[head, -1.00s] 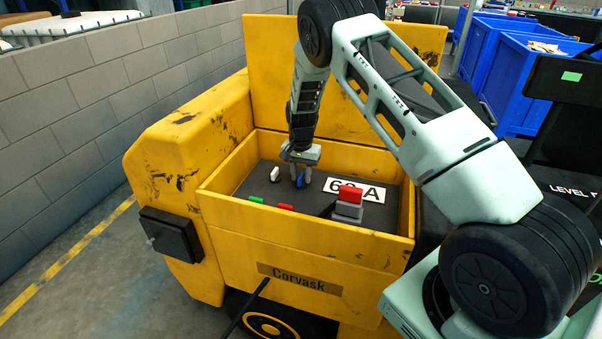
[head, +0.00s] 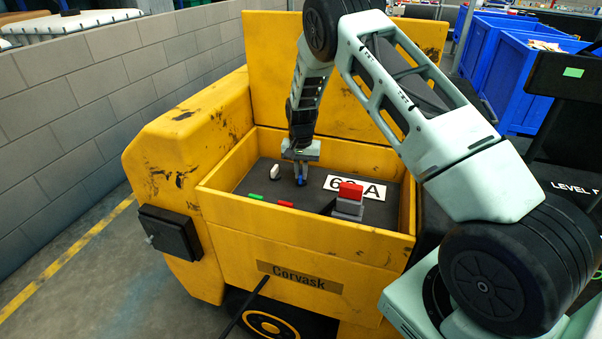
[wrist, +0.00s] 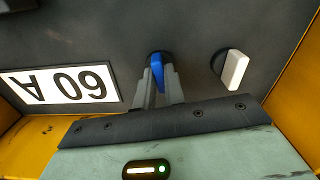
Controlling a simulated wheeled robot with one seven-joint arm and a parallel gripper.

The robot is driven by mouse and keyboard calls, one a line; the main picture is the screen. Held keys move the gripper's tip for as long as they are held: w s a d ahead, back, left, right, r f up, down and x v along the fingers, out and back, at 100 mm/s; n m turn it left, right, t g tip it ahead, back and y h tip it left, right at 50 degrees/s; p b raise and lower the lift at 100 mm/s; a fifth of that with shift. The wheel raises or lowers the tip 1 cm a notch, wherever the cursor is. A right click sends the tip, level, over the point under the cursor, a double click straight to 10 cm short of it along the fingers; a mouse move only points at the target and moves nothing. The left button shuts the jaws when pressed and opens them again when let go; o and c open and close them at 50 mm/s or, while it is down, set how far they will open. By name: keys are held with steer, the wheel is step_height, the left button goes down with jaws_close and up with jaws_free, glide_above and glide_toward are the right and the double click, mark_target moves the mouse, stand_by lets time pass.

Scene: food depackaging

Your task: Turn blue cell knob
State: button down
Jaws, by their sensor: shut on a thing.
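The blue knob (wrist: 157,70) sits on the dark panel (wrist: 200,25) inside the yellow machine. In the wrist view it stands between the two fingers of my gripper (wrist: 160,88), which are shut on it. In the head view my gripper (head: 300,179) reaches down to the panel, and only a little of the blue knob shows between its fingers. A white knob (wrist: 235,70) is beside it and points at a slight tilt. The white knob also shows in the head view (head: 274,172), left of my gripper.
A "60 A" label (head: 355,188) lies right of my gripper. A red block on a grey base (head: 350,193) stands near the front. Green (head: 255,197) and red (head: 285,204) pieces lie along the front. Yellow walls (head: 300,226) enclose the panel.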

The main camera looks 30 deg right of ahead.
steer(key=n+b, duration=0.1)
steer(key=n, duration=0.2)
steer(key=shift+n, duration=0.3)
steer(key=n+b, duration=0.1)
steer(key=n, duration=0.3)
steer(key=shift+n, duration=0.3)
steer(key=n, duration=0.4)
steer(key=shift+n, duration=1.8)
steer(key=c, duration=1.5)
jaws_free()
